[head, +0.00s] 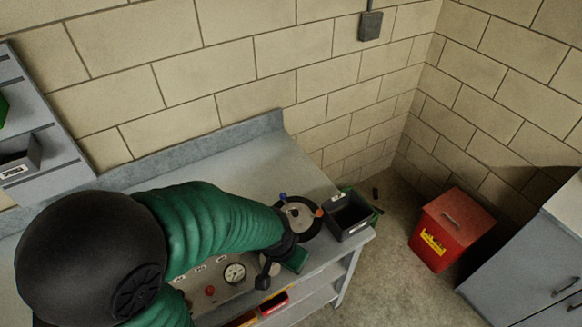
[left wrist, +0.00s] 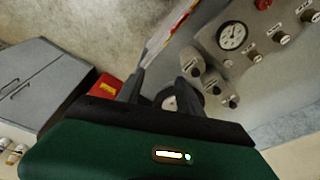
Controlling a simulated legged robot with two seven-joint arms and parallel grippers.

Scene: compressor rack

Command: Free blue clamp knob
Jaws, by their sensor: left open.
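The blue clamp knob (head: 283,196) stands at the back left rim of a round, dark-edged fixture with a pale top (head: 299,214) on the bench. An orange knob (head: 319,212) is at the fixture's right side. My left arm comes in from the left and partly covers the fixture's near left side. My left gripper (head: 268,272) is in front of the fixture, apart from the blue knob; the wrist hides part of it. In the left wrist view its two dark fingers (left wrist: 160,88) are spread with nothing held. I cannot make out the blue knob there. My right gripper is not in view.
A black bin (head: 347,228) stands right of the fixture at the bench end. A panel with a gauge (head: 235,273) and red knob (head: 210,290) lies left of the gripper. A red waste bin (head: 432,247) is on the floor. The bench's back middle (head: 240,180) is clear.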

